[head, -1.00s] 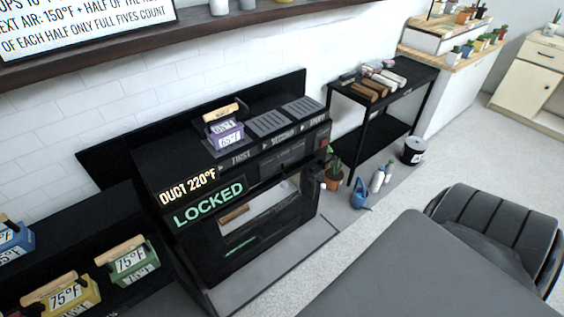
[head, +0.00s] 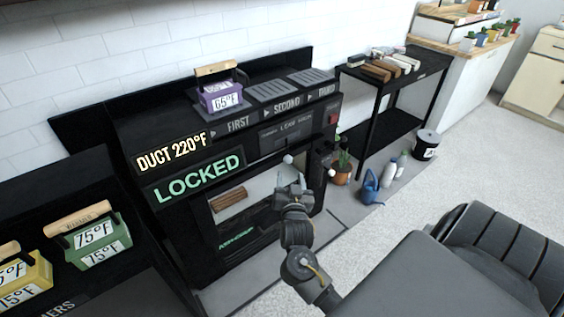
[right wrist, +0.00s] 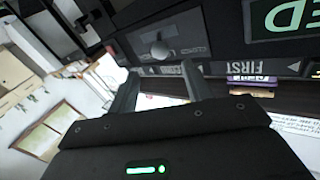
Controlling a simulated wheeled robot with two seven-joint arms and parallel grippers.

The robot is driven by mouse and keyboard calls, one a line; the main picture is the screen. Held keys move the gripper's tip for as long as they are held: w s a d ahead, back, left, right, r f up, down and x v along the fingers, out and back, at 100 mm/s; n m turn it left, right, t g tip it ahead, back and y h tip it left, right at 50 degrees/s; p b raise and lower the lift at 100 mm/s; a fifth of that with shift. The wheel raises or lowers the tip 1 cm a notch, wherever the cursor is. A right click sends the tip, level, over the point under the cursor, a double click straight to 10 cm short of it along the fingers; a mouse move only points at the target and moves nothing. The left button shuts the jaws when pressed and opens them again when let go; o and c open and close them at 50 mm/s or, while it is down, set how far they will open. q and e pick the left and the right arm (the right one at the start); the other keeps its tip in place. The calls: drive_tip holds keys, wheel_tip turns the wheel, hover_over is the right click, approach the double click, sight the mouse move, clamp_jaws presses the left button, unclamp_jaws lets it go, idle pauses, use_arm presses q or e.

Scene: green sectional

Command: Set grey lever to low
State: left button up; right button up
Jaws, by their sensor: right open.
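A grey lever with a round knob (head: 288,159) sits on the front of the black machine, below a small panel (head: 286,133) whose lettering is too small to read surely. In the right wrist view the round knob (right wrist: 160,49) lies straight ahead, between and beyond the fingertips, apart from them. My right gripper (head: 291,185) is open and empty, just below and in front of the knob; its two fingers also show in the right wrist view (right wrist: 161,80). A second pale knob (head: 331,172) shows farther right on the machine. My left gripper is out of view.
The machine carries a green LOCKED sign (head: 198,180), a DUCT 220°F sign (head: 171,152) and a purple 65°F block (head: 220,97) on top. A plant pot (head: 342,174) stands beside the machine.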

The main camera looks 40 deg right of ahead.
sight(288, 162)
drive_tip(key=b+x, duration=0.1)
drive_tip(key=x, duration=0.7)
drive_tip(key=shift+w+d+f, duration=0.1)
drive_tip(key=shift+w+d, duration=0.05)
drive_tip(key=shift+w, duration=0.15)
drive_tip(key=shift+w+d, duration=0.35)
drive_tip(key=shift+w, duration=0.15)
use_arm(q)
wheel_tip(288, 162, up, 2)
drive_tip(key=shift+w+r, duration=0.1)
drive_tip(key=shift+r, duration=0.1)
use_arm(e)
drive_tip(key=c, duration=0.6)
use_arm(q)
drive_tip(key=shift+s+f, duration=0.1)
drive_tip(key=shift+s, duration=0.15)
use_arm(e)
clamp_jaws()
